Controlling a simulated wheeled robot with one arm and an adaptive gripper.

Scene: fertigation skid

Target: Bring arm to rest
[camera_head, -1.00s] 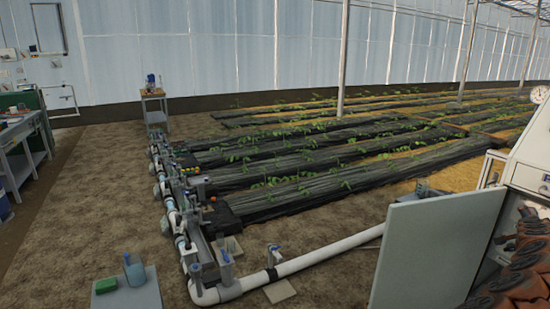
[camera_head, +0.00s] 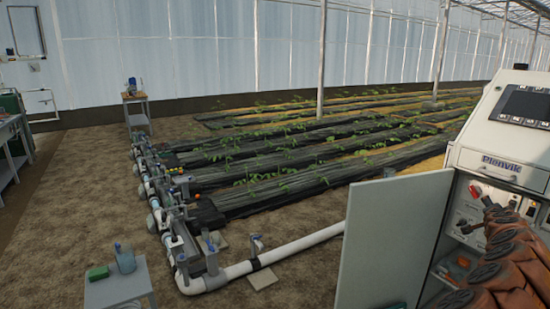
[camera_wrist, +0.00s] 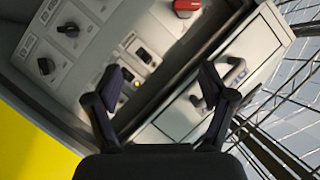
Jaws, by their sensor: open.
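My gripper (camera_wrist: 165,88) is open and empty in the wrist view. Its two dark fingers stand apart in front of the control panel (camera_wrist: 95,40) of a pale cabinet, with black knobs, small switches and a red knob (camera_wrist: 186,8). A drawer-like front with a handle (camera_wrist: 236,72) lies behind the right finger. In the head view my arm, in a ribbed brown cover, reaches up at the lower right to the Plenvik cabinet (camera_head: 500,168). Its end is close to the panel with the red switch (camera_head: 475,191). I cannot tell if the fingers touch anything.
The cabinet's grey door (camera_head: 392,240) stands open to the left of my arm. White pipework (camera_head: 290,248) with valves runs along the ground. A small grey table (camera_head: 118,288) holds a green block and a bluish container.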

